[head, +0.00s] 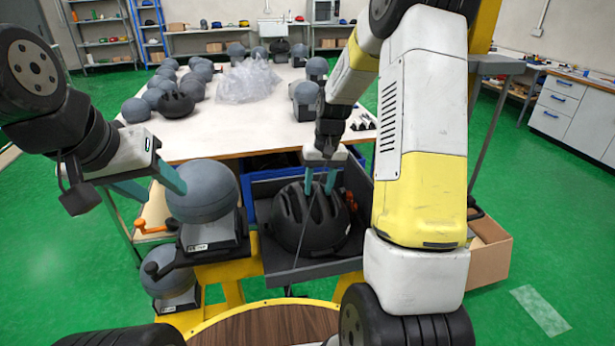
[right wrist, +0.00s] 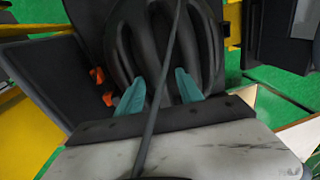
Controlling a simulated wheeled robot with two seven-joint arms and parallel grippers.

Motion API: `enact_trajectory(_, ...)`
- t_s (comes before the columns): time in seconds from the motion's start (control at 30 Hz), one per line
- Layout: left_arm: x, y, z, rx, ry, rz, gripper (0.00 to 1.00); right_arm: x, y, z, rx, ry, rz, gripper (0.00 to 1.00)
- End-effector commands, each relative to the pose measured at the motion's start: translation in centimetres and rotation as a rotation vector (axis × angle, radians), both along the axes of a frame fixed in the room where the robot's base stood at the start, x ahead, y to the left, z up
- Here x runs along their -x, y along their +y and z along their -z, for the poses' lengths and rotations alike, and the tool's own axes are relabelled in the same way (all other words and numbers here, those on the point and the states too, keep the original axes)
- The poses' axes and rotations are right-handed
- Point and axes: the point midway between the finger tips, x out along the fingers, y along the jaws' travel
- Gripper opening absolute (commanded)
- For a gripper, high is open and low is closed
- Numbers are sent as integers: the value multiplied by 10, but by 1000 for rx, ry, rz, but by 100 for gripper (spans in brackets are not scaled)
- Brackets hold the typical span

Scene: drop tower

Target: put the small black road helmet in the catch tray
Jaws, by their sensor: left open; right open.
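The black vented road helmet (head: 297,222) sits in the dark catch tray (head: 300,273), at the centre of the head view. It also fills the upper middle of the right wrist view (right wrist: 137,40). My right gripper (head: 319,184) is open, with its teal fingers pointing down at the helmet's top. In the right wrist view its fingers (right wrist: 160,88) are apart in front of the helmet shell; contact cannot be told. My left gripper (head: 166,192) is open beside a grey headform (head: 205,190), to the left of the tray.
A white table (head: 225,138) behind holds several grey headforms, another black helmet (head: 175,104) and a clear plastic bag (head: 245,80). A second grey headform (head: 168,275) stands lower left. A cardboard box (head: 490,252) is at right. A thin dark cable crosses before the helmet.

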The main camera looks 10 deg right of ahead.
Motion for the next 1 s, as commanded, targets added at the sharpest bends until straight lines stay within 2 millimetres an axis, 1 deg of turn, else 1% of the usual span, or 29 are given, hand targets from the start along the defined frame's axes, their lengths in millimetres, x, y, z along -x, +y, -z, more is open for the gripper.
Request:
enact_trajectory(0.17,0,0,0,0,0,0,50,-1,-2,-19,1,-5,1,44)
enact_trajectory(0.4,0,0,0,0,0,0,50,2,-9,-71,0,-6,1,44)
enact_trajectory(0.53,0,0,0,0,0,0,50,3,-11,-95,0,-5,1,44)
enact_trajectory(0.6,0,0,0,0,0,0,50,3,-13,-105,0,-4,0,44)
enact_trajectory(0.77,0,0,0,0,0,0,50,5,-14,-120,0,-5,1,44)
enact_trajectory(0.87,0,0,0,0,0,0,50,14,-12,-133,1,-25,-2,44)
enact_trajectory(0.97,0,0,0,0,0,0,50,34,-6,-154,1,-71,-7,44)
enact_trajectory(1.0,0,0,0,0,0,0,50,45,-3,-164,0,-97,-9,44)
